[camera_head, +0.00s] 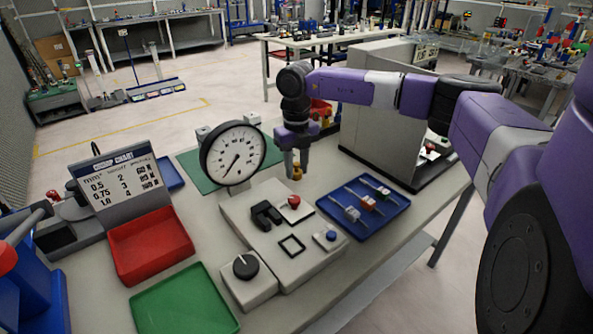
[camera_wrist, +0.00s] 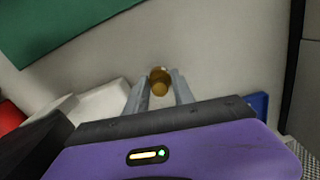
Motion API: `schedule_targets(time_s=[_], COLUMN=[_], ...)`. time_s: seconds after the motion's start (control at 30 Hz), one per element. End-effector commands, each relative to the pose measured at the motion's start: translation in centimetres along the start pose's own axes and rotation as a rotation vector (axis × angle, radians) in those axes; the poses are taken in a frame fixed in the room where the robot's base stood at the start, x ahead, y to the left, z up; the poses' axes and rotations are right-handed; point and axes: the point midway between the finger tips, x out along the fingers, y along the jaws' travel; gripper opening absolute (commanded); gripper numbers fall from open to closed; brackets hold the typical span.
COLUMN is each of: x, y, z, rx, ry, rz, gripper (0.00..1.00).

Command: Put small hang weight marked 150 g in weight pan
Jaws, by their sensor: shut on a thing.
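My gripper (camera_head: 292,166) points down over the table, behind the grey test fixture. It is shut on a small brass weight (camera_head: 297,173). In the wrist view, the brass weight (camera_wrist: 159,86) sits between the two grey fingertips, its top facing the camera. I cannot read any marking on it. I cannot tell whether it touches the table or hangs just above it. I cannot make out a weight pan for certain in either view.
A round dial gauge (camera_head: 237,154) stands left of my gripper. The grey fixture (camera_head: 270,225) with a red knob lies in front. A blue tray (camera_head: 341,222) holds several small parts. A tall grey panel (camera_head: 367,125) stands right. Red (camera_head: 150,245) and green (camera_head: 185,305) trays lie left.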

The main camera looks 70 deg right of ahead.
Motion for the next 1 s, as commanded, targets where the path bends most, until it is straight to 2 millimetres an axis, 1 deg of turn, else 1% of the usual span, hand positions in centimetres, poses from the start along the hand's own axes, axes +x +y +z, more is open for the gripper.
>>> schedule_targets(time_s=[0.03,0.1,0.33,0.47,0.5,0.57,0.6,0.87,1.0], x=[0.72,1.19,1.25,1.62,1.55,1.54,1.54,1.51,0.87], y=[0.07,0.02,-0.01,-0.01,-0.01,-0.01,-0.01,-0.01,-0.03], z=[-0.05,-0.02,0.0,-0.01,-0.01,-0.01,-0.02,-0.02,0.02], rx=[0.0,0.0,0.0,0.0,0.0,0.0,0.0,0.0,0.0], ry=[0.002,0.0,0.0,0.0,0.0,0.0,0.0,0.0,-0.001], rz=[0.001,-0.001,-0.001,-0.001,-0.001,-0.001,-0.001,-0.001,-0.001], gripper=[0.0,0.0,0.0,0.0,0.36,0.48,0.52,0.52,0.52])
